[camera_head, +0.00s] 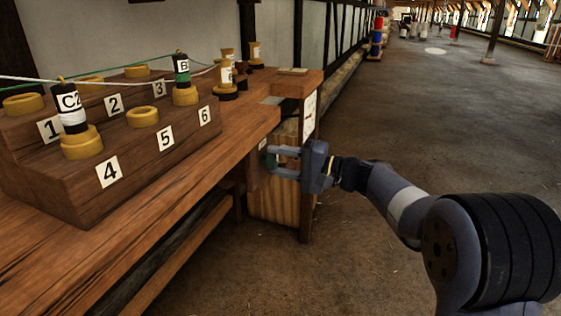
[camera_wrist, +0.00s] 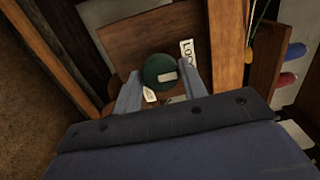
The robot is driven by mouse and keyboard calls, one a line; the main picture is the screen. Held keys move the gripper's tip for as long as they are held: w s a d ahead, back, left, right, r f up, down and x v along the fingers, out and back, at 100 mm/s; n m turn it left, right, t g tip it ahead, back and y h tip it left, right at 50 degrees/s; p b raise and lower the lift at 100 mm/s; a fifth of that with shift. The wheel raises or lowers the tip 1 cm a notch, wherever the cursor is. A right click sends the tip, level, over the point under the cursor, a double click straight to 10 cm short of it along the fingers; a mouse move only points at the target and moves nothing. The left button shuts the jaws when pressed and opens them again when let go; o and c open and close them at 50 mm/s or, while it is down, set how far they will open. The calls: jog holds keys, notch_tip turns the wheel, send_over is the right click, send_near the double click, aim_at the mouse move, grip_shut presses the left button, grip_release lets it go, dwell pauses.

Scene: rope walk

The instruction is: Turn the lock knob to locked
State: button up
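The lock knob (camera_wrist: 158,70) is a round dark green knob with a white mark, on a brown wooden panel in the wrist view. A white label (camera_wrist: 188,52) with letters starting "LO" is to its right; a second small label (camera_wrist: 150,95) sits below it, its text unreadable. My gripper (camera_wrist: 160,80) is open, with one finger on each side of the knob and small gaps showing. In the head view my gripper (camera_head: 271,161) reaches in at the bench end; the knob is mostly hidden between the fingers there.
The wooden bench (camera_head: 262,118) carries a stepped rack (camera_head: 75,185) with numbered yellow rings and bobbins labelled C2 and B. Cords run above the rack. A wooden post (camera_wrist: 228,45) stands close to the right finger in the wrist view. Open floor (camera_head: 420,110) lies right.

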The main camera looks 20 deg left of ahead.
jog(key=o, duration=0.4)
jog(key=shift+c, duration=0.2)
jog(key=d+p, duration=0.3)
jog(key=d, duration=0.7)
jog(key=shift+s+d, duration=0.4)
jog(key=shift+a, duration=0.1)
jog(key=a+b, duration=0.1)
jog(key=a, duration=0.2)
jog(key=a+b, duration=0.1)
jog(key=a, duration=0.2)
jog(key=a+b, duration=0.1)
jog(key=a, duration=0.2)
jog(key=shift+w+a, duration=0.4)
jog(key=shift+a, duration=0.5)
jog(key=shift+d, duration=0.15)
